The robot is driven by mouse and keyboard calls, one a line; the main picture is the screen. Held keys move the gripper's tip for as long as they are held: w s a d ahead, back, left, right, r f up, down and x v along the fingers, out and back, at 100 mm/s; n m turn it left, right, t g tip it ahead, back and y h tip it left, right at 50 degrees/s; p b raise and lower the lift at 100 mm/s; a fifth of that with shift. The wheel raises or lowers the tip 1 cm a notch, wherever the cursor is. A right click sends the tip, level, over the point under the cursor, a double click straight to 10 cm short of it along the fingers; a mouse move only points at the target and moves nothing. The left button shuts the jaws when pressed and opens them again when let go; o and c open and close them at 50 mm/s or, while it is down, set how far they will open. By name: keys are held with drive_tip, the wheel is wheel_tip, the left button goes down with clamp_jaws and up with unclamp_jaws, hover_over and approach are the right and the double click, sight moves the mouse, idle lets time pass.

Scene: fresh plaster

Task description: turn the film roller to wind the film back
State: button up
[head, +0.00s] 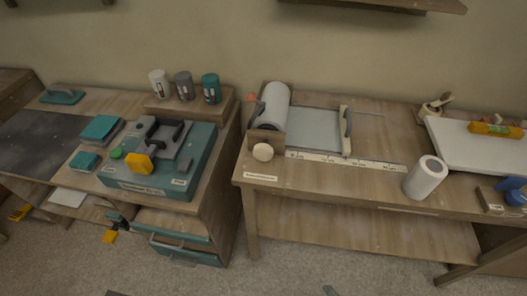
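The film roller (276,98) is a thick white roll held in a wooden bracket at the left of the right-hand bench. A round pale knob (263,152) sits at its near end. A pale grey film sheet (315,130) lies flat to the right of the roll. A pale upright bar with a dark grey handle (346,130) stands at the sheet's right edge. My gripper is not in view, and nothing touches the knob.
A ruler strip (340,160) runs along the front of the sheet. A teal machine (160,160) sits on the left bench (110,101). Open teal drawers (185,250) jut out below. The floor before the right bench looks mostly clear.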

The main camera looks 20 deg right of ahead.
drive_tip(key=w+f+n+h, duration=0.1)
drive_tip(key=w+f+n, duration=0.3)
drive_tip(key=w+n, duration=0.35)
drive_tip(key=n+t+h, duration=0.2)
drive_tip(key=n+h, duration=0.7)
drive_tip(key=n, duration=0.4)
approach(262, 157)
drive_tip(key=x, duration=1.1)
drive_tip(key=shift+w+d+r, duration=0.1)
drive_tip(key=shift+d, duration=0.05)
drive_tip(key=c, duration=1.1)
